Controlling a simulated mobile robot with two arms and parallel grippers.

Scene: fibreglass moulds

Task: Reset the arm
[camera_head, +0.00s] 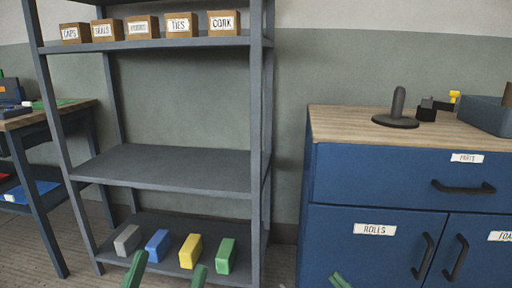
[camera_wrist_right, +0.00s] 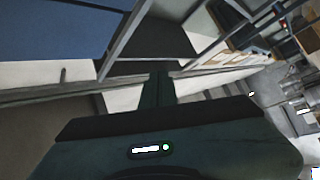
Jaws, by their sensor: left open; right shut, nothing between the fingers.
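My left gripper (camera_head: 167,268) shows at the bottom edge of the head view as two green fingertips held well apart. It is open and empty, in front of the lower shelf. Only a green tip of my right gripper (camera_head: 339,282) shows at the bottom edge, to the right of the shelf unit and in front of the blue cabinet. In the right wrist view the right gripper's fingers (camera_wrist_right: 158,88) are together with nothing between them. Most of both arms is out of the head view.
A grey shelf unit (camera_head: 165,170) holds labelled boxes on top and grey, blue, yellow and green blocks at the bottom; its middle shelf is empty. A blue cabinet (camera_head: 375,180) on the right bears a black stand (camera_head: 396,115) and a grey bin (camera_head: 485,113). A workbench (camera_head: 45,115) stands left.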

